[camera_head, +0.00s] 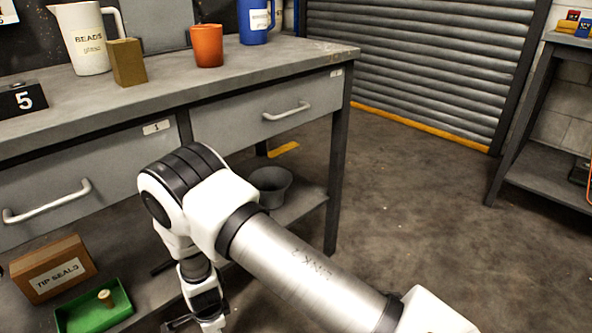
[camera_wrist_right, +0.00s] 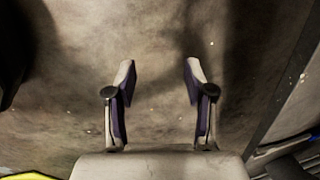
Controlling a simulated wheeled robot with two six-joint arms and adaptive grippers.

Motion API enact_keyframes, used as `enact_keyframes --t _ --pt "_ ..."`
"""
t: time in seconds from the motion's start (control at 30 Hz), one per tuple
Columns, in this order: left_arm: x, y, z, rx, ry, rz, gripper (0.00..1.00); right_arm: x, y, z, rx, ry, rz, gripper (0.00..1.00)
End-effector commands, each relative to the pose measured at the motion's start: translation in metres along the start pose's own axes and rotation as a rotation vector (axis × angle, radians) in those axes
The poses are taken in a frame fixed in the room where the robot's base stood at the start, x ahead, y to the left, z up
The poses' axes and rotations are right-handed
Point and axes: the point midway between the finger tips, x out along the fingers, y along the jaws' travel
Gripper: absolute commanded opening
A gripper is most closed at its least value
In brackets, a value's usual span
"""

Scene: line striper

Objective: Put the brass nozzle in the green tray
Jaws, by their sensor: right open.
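The green tray (camera_head: 75,322) sits on the lower shelf of the bench, at the bottom left of the head view. A small tan-brass piece (camera_head: 106,298), which looks like the brass nozzle, stands inside the tray. My right gripper (camera_wrist_right: 158,72) is open in the wrist view, with nothing between its fingers and only floor beyond. In the head view my right gripper hangs low, to the right of the tray and apart from it, partly cut off by the lower edge. My left gripper is not in view.
A "TIP SEALS" box (camera_head: 50,268) stands behind the tray. A grey bucket (camera_head: 270,186) is on the lower shelf. The bench top (camera_head: 160,98) holds a white jug (camera_head: 88,40), a brass-coloured block (camera_head: 128,63) and an orange cup (camera_head: 207,46). The floor (camera_head: 400,210) at right is clear.

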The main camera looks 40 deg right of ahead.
Motion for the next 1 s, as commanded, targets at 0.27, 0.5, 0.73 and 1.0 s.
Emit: enact_keyframes --t 0.27,0.5,0.73,1.0 --pt "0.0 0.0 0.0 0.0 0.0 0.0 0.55 0.007 0.196 -0.112 -1.31 -0.047 0.137 0.53" --pt "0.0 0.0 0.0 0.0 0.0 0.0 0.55 -0.016 0.251 -0.121 -1.744 -0.152 0.108 0.53" --pt "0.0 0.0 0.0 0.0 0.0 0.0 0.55 -0.016 0.25 -0.121 -1.749 -0.15 0.107 0.53" --pt "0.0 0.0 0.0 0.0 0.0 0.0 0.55 -0.016 0.25 -0.121 -1.746 -0.149 0.108 0.53"
